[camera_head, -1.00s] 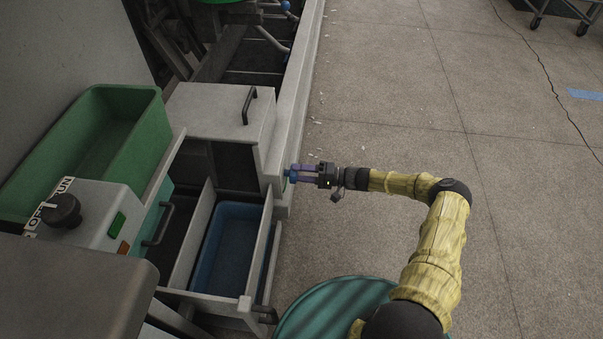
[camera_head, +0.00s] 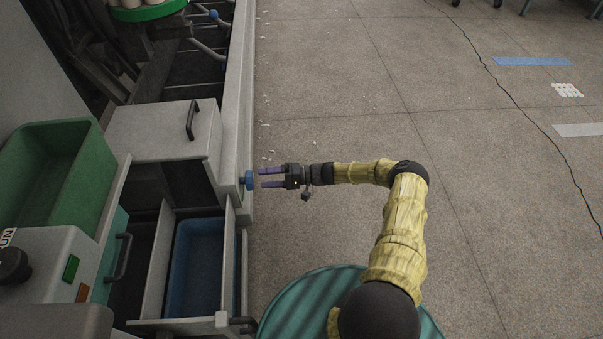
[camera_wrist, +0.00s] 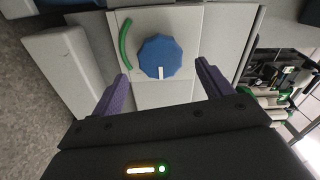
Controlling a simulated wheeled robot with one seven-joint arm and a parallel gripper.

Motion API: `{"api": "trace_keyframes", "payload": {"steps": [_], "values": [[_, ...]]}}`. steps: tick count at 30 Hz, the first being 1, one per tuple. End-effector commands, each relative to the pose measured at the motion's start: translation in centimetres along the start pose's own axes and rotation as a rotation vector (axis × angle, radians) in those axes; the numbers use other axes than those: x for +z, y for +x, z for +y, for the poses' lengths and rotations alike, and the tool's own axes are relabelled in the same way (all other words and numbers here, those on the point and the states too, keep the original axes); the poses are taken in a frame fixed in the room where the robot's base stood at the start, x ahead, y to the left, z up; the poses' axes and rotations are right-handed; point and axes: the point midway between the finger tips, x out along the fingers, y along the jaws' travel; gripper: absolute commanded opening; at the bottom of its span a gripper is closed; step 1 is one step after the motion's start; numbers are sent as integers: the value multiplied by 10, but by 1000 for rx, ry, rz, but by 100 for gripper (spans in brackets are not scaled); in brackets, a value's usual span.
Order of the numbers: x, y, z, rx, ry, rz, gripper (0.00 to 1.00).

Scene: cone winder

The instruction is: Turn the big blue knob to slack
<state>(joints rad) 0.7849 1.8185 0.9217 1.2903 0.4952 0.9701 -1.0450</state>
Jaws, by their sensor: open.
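The big blue knob (camera_head: 248,180) sticks out from the side of the grey machine in the head view. In the wrist view the knob (camera_wrist: 160,57) is many-sided, with a white pointer mark at its lower edge. A green arc (camera_wrist: 126,45) is printed on the light plate to its left; the pointer is away from it. My gripper (camera_head: 262,178) is open, with its purple fingers pointing at the knob from the right. The fingers are apart from the knob, with a small gap, and nothing is between them.
A green bin (camera_head: 60,170) and a control box with a black knob (camera_head: 14,266) stand at the left. A blue tray (camera_head: 172,285) sits in an open drawer below the machine's cover.

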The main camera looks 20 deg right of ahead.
Motion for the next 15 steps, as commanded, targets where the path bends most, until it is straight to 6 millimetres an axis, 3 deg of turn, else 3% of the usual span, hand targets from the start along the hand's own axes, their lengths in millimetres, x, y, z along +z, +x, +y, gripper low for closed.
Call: {"api": "trace_keyframes", "payload": {"steps": [15], "values": [[-1,-106,-1,3,0,4,79]]}}
